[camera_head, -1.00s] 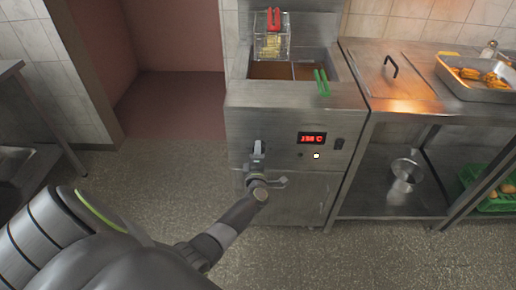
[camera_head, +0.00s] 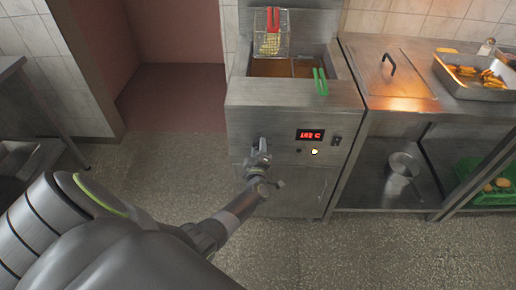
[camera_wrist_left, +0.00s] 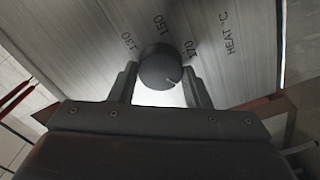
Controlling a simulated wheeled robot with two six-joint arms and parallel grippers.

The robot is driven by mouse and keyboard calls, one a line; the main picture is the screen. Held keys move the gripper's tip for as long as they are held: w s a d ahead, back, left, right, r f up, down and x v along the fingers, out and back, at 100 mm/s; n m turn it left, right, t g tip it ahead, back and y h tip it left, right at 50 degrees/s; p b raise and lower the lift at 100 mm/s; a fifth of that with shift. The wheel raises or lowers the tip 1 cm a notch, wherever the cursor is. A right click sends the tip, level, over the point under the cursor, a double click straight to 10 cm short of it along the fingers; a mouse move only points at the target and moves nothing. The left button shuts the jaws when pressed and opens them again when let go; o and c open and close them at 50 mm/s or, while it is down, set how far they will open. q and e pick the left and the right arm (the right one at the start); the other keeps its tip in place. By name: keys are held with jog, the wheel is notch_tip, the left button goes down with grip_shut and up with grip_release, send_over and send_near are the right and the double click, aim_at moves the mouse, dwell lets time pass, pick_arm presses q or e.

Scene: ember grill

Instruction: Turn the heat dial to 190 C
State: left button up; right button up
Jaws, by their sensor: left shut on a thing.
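The round dark heat dial (camera_wrist_left: 160,67) shows in the left wrist view, on a steel panel marked 130, 150, 170 and HEAT °C. A small pale mark on the dial points to the lower right, past the 170. My left gripper (camera_wrist_left: 163,85) is shut on the dial, with one finger on each side. In the head view my left gripper (camera_head: 260,150) is at the fryer front (camera_head: 275,122) and hides the dial. The red display (camera_head: 310,135) is lit, but its digits are too small to read surely. My right gripper is out of view.
A fry basket with a red handle (camera_head: 273,18) hangs over the oil vats, and a green handle (camera_head: 320,82) lies at their front edge. A steel counter (camera_head: 400,98) with a food tray (camera_head: 480,90) stands right. The floor left of the fryer is clear.

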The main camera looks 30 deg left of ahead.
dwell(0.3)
pick_arm(q)
jog(key=o, duration=1)
jog(key=v, duration=1.7)
jog(key=shift+s+d, duration=0.1)
jog(key=shift+d, duration=0.05)
